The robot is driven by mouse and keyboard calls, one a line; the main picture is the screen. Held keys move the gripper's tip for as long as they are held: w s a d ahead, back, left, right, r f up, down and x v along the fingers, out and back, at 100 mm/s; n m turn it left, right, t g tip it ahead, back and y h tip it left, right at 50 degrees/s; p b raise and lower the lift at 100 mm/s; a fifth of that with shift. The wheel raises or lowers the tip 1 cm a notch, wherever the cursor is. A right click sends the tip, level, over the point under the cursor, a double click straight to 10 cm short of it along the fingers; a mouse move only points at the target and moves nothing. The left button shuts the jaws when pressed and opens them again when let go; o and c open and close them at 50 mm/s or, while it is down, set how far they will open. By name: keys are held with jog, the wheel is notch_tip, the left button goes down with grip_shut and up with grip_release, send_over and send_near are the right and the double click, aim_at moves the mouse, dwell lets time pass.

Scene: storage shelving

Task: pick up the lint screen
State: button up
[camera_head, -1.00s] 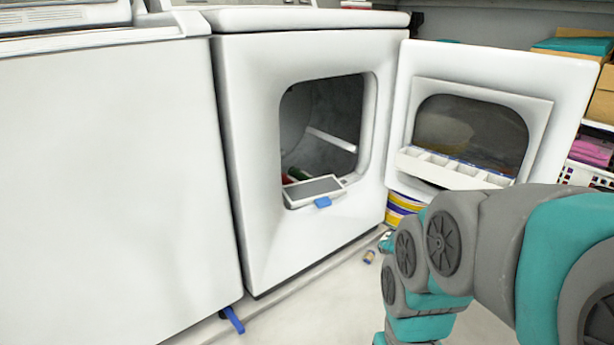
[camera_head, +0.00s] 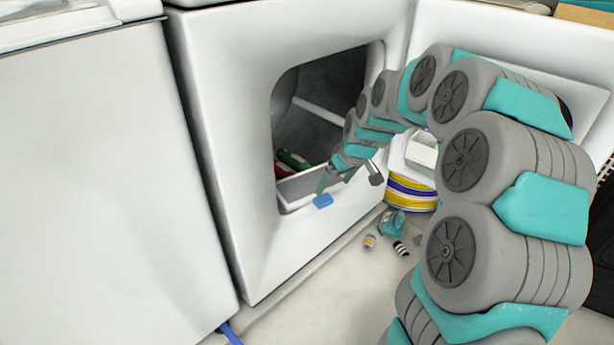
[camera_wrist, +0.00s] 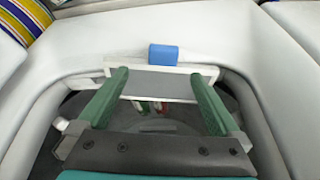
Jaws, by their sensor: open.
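The lint screen (camera_wrist: 170,86) is a flat grey panel in a white frame with a blue tab (camera_wrist: 164,54) on its outer edge. It sits at the lower lip of the open dryer's door opening. In the head view the lint screen (camera_head: 300,186) is partly covered by my gripper, and its blue tab (camera_head: 323,201) hangs over the lip. My gripper (camera_wrist: 161,78) is open, with its two green fingers over the left and right ends of the screen. I cannot tell whether they touch it.
The dryer (camera_head: 240,150) has its door (camera_head: 480,35) swung open to the right, behind my arm. Red and green items (camera_head: 290,160) lie inside the drum. A striped round container (camera_head: 408,193) and small items stand on the floor below. A white washer (camera_head: 90,160) stands left.

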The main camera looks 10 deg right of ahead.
aim_at(324, 199)
jog(key=x, duration=0.4)
jog(key=b+x, duration=0.1)
jog(key=x, duration=0.2)
jog(key=shift+s+a+f, duration=0.1)
jog(key=shift+a+f, duration=0.2)
jog(key=shift+f, duration=0.1)
grip_shut()
dwell(0.5)
jog(key=shift+r, duration=0.1)
